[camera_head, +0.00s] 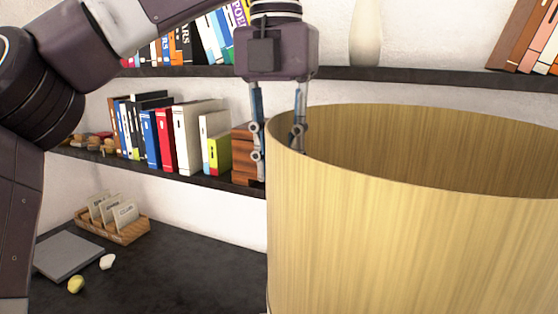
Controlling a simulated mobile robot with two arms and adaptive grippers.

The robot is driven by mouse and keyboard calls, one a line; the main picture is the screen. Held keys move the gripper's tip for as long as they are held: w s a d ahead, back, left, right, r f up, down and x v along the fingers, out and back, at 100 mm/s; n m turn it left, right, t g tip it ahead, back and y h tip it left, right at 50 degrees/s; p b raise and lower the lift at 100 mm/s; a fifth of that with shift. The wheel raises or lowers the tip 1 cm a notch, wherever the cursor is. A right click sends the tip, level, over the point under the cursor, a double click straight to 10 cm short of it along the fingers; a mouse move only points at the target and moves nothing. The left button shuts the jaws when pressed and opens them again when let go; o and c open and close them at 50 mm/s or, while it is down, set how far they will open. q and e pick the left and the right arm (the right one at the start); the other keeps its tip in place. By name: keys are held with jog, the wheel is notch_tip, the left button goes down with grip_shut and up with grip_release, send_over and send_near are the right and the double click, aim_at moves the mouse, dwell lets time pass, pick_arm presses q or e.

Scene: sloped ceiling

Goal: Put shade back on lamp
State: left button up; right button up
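The lampshade (400,245) is a large, open-topped drum in pale yellow wood-like material. It fills the right foreground, and its lower edge is out of frame. My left gripper (278,145) points down at the shade's left rim. Its fingers are apart, one just outside the rim on the left and the other reaching inside the opening. The fingertips are partly hidden, and I see no clear grip on the wall. No lamp base or stem shows. My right gripper is not in view.
A dark wall shelf (180,175) with several books and a wooden box (243,155) runs behind the gripper. An upper shelf (400,76) holds more books and a pale vase (367,35). A dark desktop (190,270) bears a wooden card holder (113,226), a grey slab (68,257) and small stones.

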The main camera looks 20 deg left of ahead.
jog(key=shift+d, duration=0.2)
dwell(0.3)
